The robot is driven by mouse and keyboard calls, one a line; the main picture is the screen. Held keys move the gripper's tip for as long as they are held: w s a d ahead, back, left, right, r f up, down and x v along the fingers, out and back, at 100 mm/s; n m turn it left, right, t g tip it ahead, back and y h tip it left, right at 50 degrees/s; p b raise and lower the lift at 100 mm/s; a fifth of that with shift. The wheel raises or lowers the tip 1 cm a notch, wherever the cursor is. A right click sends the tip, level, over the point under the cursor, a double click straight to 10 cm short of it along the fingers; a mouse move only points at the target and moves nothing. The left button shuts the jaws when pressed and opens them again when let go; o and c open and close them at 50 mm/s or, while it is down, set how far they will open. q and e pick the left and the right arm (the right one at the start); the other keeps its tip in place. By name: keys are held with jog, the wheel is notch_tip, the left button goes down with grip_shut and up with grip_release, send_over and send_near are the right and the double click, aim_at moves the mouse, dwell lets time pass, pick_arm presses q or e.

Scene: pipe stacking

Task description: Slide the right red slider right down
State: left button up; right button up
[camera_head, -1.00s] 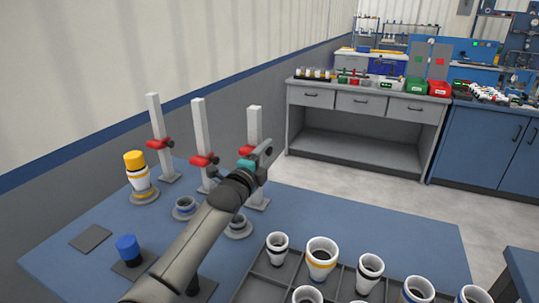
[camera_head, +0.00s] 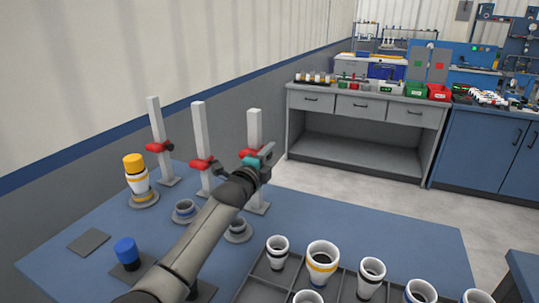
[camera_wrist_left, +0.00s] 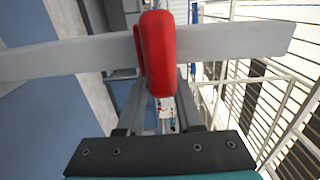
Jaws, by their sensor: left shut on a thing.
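The right red slider (camera_head: 249,154) sits partway up the right white post (camera_head: 254,124), in the head view. My left gripper (camera_head: 267,158) is at this slider, its fingers shut on it. In the left wrist view the red slider (camera_wrist_left: 157,55) fills the space ahead of the fingers, with the pale post (camera_wrist_left: 230,42) running across behind it. The slider's far side is hidden. The middle red slider (camera_head: 203,164) and the left red slider (camera_head: 158,147) sit on their own posts. My right gripper is not in view.
A yellow-topped cup stack (camera_head: 137,178) stands by the left post. Small ringed bases (camera_head: 185,210) and a blue-capped piece (camera_head: 126,249) are on the blue table (camera_head: 330,215). A grey tray (camera_head: 262,271) of white cups is at front right.

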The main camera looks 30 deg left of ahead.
pick_arm(q)
grip_shut()
dwell(0.8)
